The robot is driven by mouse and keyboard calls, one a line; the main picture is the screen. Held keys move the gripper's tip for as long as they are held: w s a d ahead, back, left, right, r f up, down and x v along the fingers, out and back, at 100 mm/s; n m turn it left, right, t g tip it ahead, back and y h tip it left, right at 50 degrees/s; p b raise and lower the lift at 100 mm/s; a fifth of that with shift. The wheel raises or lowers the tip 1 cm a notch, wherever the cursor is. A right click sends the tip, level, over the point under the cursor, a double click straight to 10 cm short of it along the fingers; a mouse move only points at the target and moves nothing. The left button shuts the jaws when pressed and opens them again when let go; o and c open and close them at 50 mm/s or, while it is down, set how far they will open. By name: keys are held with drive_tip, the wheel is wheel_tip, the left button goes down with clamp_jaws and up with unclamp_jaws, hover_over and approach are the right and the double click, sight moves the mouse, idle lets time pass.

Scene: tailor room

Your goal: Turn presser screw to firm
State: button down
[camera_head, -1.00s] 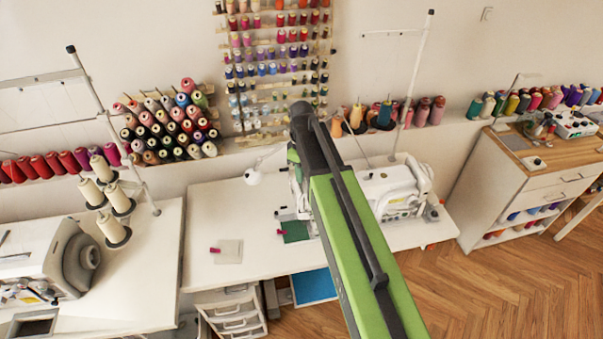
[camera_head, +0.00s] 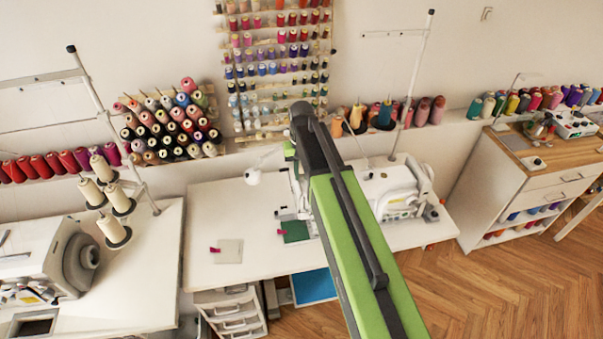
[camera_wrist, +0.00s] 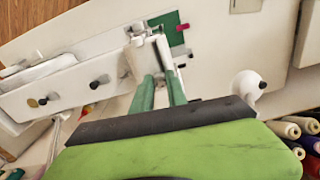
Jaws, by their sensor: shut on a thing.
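The white sewing machine (camera_head: 400,190) stands on the white table, partly covered by my arm in the head view. In the wrist view its narrow head end (camera_wrist: 137,60) lies just ahead of my gripper. My gripper (camera_wrist: 160,76) has two green fingers on the top of this head. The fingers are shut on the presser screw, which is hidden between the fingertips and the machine. How far the screw is turned cannot be seen.
A green cloth piece (camera_head: 296,231) lies under the machine head. A pale square (camera_head: 228,251) with a small magenta item (camera_head: 215,250) lies to its left. The table's (camera_head: 215,210) left part is mostly clear.

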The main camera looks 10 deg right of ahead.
drive_tip(key=m, duration=0.5)
drive_tip(key=shift+m, duration=0.3)
drive_tip(key=m, duration=0.9)
drive_tip(key=shift+m, duration=2.7)
drive_tip(key=shift+d, duration=0.1)
drive_tip(key=c, duration=1.3)
unclamp_jaws()
drive_tip(key=shift+r, duration=0.1)
